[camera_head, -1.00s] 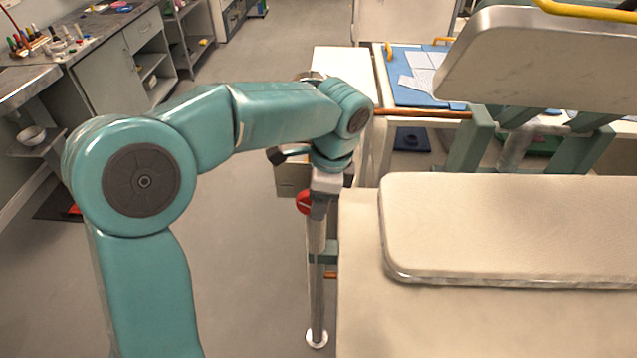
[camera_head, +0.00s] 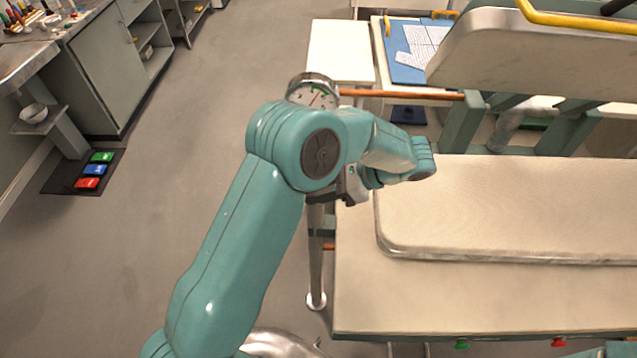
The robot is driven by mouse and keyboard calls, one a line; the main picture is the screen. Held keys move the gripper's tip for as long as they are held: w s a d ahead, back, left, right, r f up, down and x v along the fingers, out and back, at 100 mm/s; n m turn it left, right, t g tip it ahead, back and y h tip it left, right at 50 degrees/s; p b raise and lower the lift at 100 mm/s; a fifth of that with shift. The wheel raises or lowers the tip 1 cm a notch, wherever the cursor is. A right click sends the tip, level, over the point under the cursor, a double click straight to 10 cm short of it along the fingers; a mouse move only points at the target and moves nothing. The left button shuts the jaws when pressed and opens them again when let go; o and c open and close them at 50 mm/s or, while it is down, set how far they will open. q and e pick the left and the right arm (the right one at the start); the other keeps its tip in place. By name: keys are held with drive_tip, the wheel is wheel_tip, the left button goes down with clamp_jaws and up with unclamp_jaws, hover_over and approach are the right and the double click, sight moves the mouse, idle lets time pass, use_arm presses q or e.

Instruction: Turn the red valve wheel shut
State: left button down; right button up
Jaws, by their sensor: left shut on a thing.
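My left gripper (camera_head: 342,194) is partly hidden behind my own teal left arm. Its dark fingers show at the top of an upright silver pipe (camera_head: 316,272). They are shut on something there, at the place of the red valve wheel. The wheel itself is hidden behind my arm and gripper, so its angle cannot be read. My right gripper is not in view.
A round gauge (camera_head: 314,93) with a red needle sits behind my arm. A copper pipe (camera_head: 400,94) runs right from it. Coloured pads lie on a dark mat (camera_head: 62,180) at left; the floor between is clear.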

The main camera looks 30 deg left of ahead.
use_arm(q)
drive_tip(key=shift+a+g+y, duration=0.1)
drive_tip(key=shift+g+y, duration=0.4)
drive_tip(key=shift+y, duration=0.1)
drive_tip(key=shift+r, duration=0.1)
drive_tip(key=c, duration=0.9)
unclamp_jaws()
drive_tip(key=shift+c, duration=0.2)
